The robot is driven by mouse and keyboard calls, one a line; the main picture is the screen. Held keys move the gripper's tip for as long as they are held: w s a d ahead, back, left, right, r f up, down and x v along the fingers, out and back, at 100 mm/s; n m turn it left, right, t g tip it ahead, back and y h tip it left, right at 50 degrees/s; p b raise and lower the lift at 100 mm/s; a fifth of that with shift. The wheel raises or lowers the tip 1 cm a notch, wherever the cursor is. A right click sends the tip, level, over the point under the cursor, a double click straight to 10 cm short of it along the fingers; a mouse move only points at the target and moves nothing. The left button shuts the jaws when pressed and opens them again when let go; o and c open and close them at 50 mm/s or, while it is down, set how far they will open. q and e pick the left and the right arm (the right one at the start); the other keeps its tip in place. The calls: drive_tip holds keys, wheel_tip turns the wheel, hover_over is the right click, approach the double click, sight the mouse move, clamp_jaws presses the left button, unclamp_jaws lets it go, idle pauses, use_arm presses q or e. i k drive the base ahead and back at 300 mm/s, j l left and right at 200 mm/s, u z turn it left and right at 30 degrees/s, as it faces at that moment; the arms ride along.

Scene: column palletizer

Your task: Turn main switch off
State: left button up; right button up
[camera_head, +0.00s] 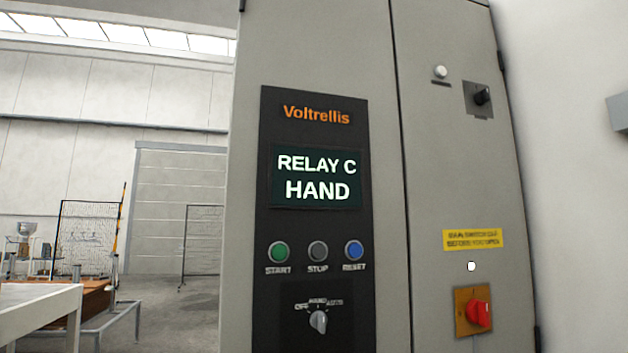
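The main switch (479,313) is a red rotary handle on a yellow-orange plate (461,318), low on the right door of a grey cabinet (450,150). Its exact turn position is hard to tell at this size. A small bright white lamp (471,266) sits just above it. A yellow label (472,239) above that is blurred, with words about the main switch off before opening. Neither of my grippers is in view.
The left door's black panel has a display (316,178) reading "RELAY C HAND", START (279,252), STOP (318,252) and RESET (354,250) buttons, and an OFF/HAND/AUTO selector (318,321) pointing roughly at HAND. A black knob (482,95) is upper right. A white table (40,310) stands left.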

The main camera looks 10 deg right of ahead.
sight(477, 311)
drive_tip(key=z, duration=1.3)
